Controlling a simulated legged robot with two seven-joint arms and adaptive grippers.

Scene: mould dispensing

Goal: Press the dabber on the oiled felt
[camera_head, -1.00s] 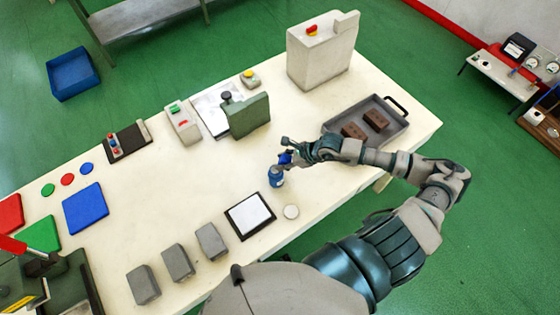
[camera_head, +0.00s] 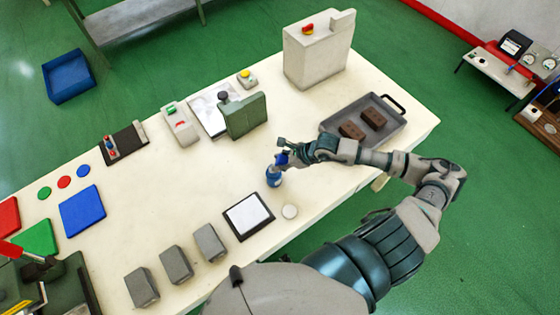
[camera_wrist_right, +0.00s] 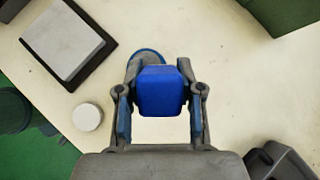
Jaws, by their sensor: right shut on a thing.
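My right gripper (camera_head: 283,155) is shut on the blue dabber, whose square blue handle (camera_wrist_right: 159,90) shows between the fingers in the right wrist view. Directly below the handle is a small blue and pale round body (camera_head: 273,177), upright on the table. I cannot tell whether it is the dabber's lower part or a separate jar. The felt, a white square pad (camera_head: 248,214) in a black frame, lies left of and nearer than the gripper. It also shows at upper left in the right wrist view (camera_wrist_right: 65,38). My left gripper is out of view.
A white round disc (camera_head: 290,211) lies right of the felt. Several grey blocks (camera_head: 176,264) stand to its left. A grey tray with brown blocks (camera_head: 391,139) is at the right. A green fixture (camera_head: 245,115) stands behind. The table between is clear.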

